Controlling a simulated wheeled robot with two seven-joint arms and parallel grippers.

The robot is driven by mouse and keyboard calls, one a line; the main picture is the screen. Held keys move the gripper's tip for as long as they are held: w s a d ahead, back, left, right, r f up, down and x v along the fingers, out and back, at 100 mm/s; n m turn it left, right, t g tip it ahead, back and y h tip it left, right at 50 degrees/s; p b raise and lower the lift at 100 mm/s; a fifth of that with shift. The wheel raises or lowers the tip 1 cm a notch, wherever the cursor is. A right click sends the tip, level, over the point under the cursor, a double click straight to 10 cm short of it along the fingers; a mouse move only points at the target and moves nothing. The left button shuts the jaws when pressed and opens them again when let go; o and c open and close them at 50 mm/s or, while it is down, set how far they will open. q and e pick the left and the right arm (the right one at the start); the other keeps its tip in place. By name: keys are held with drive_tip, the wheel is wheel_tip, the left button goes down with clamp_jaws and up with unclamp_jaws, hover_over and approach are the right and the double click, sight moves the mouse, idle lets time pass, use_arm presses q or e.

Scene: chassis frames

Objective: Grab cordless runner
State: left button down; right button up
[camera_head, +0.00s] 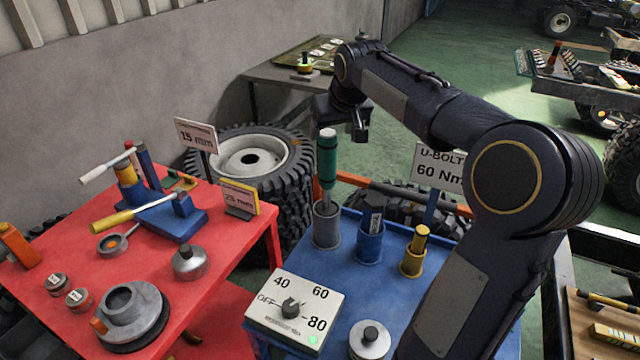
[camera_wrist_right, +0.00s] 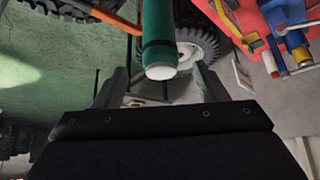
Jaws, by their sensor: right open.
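A green cylindrical tool with a white end cap (camera_head: 327,160), which looks like the cordless runner, stands upright in a grey cup (camera_head: 326,226) on the blue table (camera_head: 392,277). My right gripper (camera_head: 357,128) is open and empty, just right of the tool's top in the head view and apart from it. In the right wrist view the green tool (camera_wrist_right: 158,40) lines up between the two open fingers (camera_wrist_right: 160,88), with its white end toward them. How deep it sits between them I cannot tell. My left gripper is not in view.
Beside the grey cup stand a blue holder (camera_head: 370,240) and a yellow holder (camera_head: 412,262). A dial box (camera_head: 295,310) and a "60 Nm" sign (camera_head: 437,168) are near. The red table (camera_head: 215,250) with tools is left; stacked tyres (camera_head: 250,160) stand behind.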

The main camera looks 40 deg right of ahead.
sight(329, 133)
drive_tip(key=p+x, duration=0.1)
drive_tip(key=x, duration=0.4)
drive_tip(key=shift+w, duration=0.15)
drive_tip(key=shift+r, duration=0.1)
clamp_jaws()
drive_tip(key=shift+d+r, duration=0.1)
idle(0.3)
